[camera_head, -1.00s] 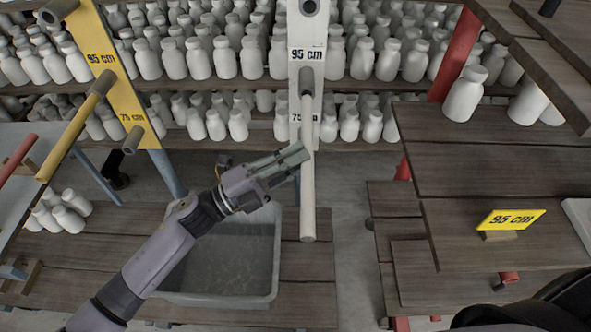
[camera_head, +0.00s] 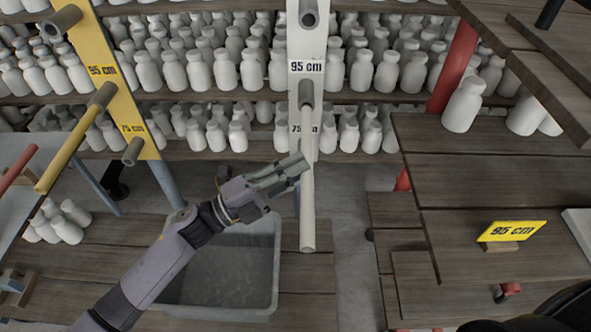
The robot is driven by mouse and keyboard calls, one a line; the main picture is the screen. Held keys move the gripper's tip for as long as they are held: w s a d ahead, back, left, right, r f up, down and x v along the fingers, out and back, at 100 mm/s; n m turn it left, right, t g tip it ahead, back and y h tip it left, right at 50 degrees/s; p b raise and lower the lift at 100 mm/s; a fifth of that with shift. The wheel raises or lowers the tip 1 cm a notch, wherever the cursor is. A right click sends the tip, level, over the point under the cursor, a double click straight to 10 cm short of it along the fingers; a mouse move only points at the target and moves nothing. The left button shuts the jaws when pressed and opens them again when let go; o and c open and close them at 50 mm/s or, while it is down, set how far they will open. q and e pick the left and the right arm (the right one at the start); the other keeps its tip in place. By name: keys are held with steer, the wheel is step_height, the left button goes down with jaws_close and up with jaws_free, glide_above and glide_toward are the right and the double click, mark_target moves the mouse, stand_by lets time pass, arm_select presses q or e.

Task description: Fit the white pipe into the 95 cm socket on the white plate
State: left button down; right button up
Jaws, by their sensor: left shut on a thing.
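The white plate (camera_head: 308,45) stands upright at the back centre, with a "95 cm" label and a grey socket (camera_head: 306,90) just below it. The white pipe (camera_head: 307,205) points from this socket toward me, its near end free in the air. Its far end lines up with the socket and appears to meet it; I cannot tell how deep it sits. My left gripper (camera_head: 301,163) comes in from the left and is shut on the pipe around its middle. The fingers partly hide the pipe's left side. My right gripper is not in view.
A yellow plate (camera_head: 85,45) at left carries a yellow pipe (camera_head: 75,140) in its 95 cm socket. A grey tub (camera_head: 273,270) stands below my left arm. Shelves of white bottles fill the back. Wooden boards with a yellow "95 cm" sign (camera_head: 512,231) lie at right.

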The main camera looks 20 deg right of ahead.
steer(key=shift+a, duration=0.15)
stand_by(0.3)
arm_select(q)
steer(key=shift+w, duration=0.15)
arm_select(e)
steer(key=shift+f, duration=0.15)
arm_select(q)
steer(key=shift+w+d+b, duration=0.3)
steer(key=shift+w+b, duration=0.35)
steer(key=shift+w, duration=0.3)
steer(key=shift+w+d+b, duration=0.3)
steer(key=shift+w+b, duration=0.35)
steer(key=shift+w, duration=0.3)
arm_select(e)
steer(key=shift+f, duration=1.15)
arm_select(q)
steer(key=shift+w, duration=0.1)
steer(key=shift+w+d+b, duration=0.1)
steer(key=shift+w+b, duration=0.25)
steer(key=shift+w, duration=0.05)
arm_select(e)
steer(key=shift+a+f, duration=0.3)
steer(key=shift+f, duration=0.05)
arm_select(q)
steer(key=shift+w, duration=0.2)
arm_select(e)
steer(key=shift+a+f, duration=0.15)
